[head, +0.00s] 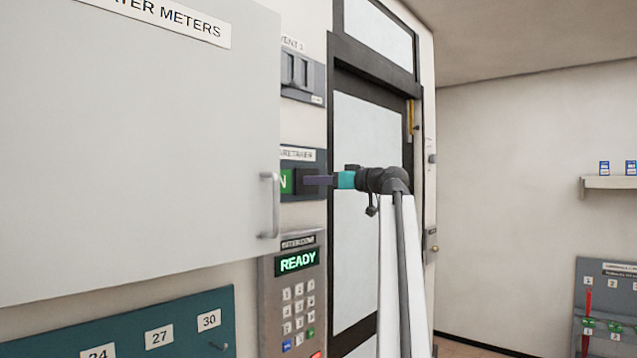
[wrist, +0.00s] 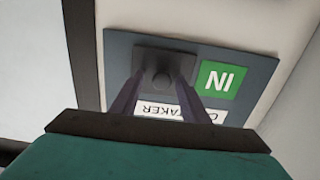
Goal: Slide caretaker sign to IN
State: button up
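The caretaker sign (head: 312,156) is a blue-grey plate on the wall, partly hidden behind the cabinet in the head view; the wrist view shows the plate (wrist: 245,62) upside down. Its green IN panel (wrist: 219,80) is uncovered and also shows in part in the head view (head: 286,181). A dark sliding cover (wrist: 181,61) with a round knob (wrist: 162,79) sits beside IN, over the other half. My gripper (head: 306,180) is at the cover. In the wrist view its fingers (wrist: 160,85) stand apart on either side of the knob, with small gaps visible.
The grey water meters cabinet (head: 150,130), with a protruding handle (head: 270,205), is left of the sign. A keypad reading READY (head: 293,290) is below, and a vent switch box (head: 302,77) above. A dark-framed door (head: 366,160) is to the right.

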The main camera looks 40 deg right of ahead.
jog(key=shift+s+d, duration=0.1)
jog(key=shift+s, duration=0.1)
jog(key=s+d+b, duration=0.1)
jog(key=s+b, duration=0.2)
jog(key=s, duration=1)
jog(key=shift+s, duration=0.25)
jog(key=shift+d, duration=0.1)
